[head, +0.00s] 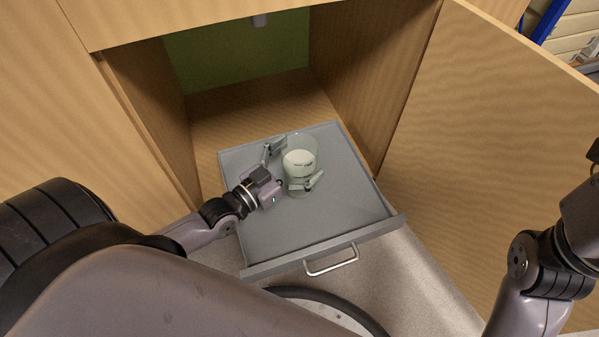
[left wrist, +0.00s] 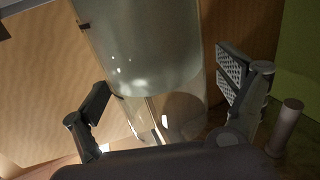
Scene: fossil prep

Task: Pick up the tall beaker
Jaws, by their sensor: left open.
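The tall beaker (head: 300,163) is clear glass with pale, whitish contents or markings. It stands in the grey pull-out drawer tray of the cabinet. My left gripper (head: 293,167) is open, with one finger on the beaker's far left side and the other on its near side. In the left wrist view the beaker (left wrist: 150,60) fills the middle, between the two spread fingers of the left gripper (left wrist: 165,95). I cannot tell whether either finger touches the glass. My right arm shows at the right edge of the head view, but its fingers are out of view.
The grey drawer (head: 345,215) is pulled out, with a metal handle (head: 331,262) at its front and free room around the beaker. The open wooden cabinet door (head: 480,150) stands at right. Cabinet walls flank the drawer.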

